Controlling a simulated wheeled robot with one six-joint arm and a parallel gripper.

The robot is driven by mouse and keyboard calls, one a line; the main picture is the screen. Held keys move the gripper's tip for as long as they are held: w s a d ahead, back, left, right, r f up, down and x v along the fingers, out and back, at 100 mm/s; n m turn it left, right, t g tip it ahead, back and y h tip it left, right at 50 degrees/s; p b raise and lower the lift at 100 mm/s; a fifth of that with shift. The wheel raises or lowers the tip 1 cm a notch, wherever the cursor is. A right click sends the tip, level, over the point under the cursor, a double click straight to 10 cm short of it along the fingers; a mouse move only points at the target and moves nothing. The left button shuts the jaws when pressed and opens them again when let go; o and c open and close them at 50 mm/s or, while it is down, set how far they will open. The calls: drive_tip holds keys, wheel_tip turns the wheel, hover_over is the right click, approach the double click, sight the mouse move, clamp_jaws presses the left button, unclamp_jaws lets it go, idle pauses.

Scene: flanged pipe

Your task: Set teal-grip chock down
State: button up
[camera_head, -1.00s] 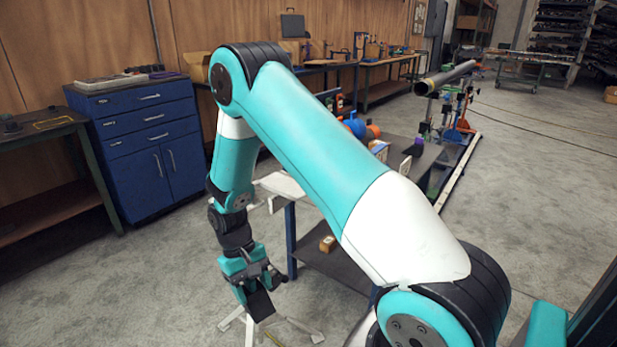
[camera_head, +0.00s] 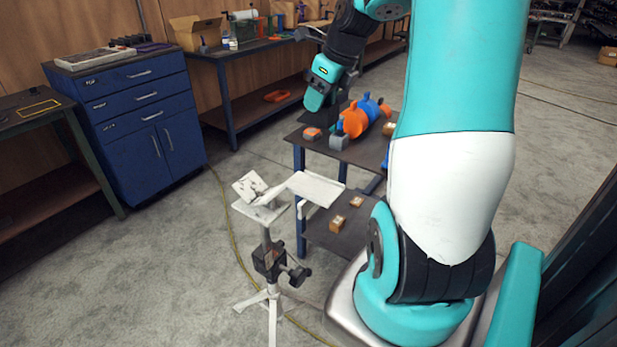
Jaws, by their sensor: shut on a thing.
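My gripper (camera_head: 318,96) is over the back left part of the dark work table (camera_head: 357,152), pointing down. It is shut on the teal-grip chock, which the gripper and wrist mostly hide. A dark shape shows just below and beside the teal jaws; I cannot tell where the chock's edges are or whether it touches the table top. An orange-topped grey block (camera_head: 312,133) and a grey block (camera_head: 339,141) stand on the table close below and in front of the gripper.
Orange and blue round parts (camera_head: 360,117) stand just right of my gripper. Small tan blocks (camera_head: 338,223) lie on the lower shelf. A blue cabinet (camera_head: 140,130) is at left.

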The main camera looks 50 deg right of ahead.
drive_tip(key=shift+d+f+m, duration=0.1)
drive_tip(key=shift+f+m, duration=0.05)
drive_tip(key=shift+m, duration=0.15)
wheel_tip(320, 180, down, 19)
drive_tip(key=shift+d+f, duration=0.1)
drive_tip(key=o, duration=1)
drive_tip(key=shift+f, duration=0.1)
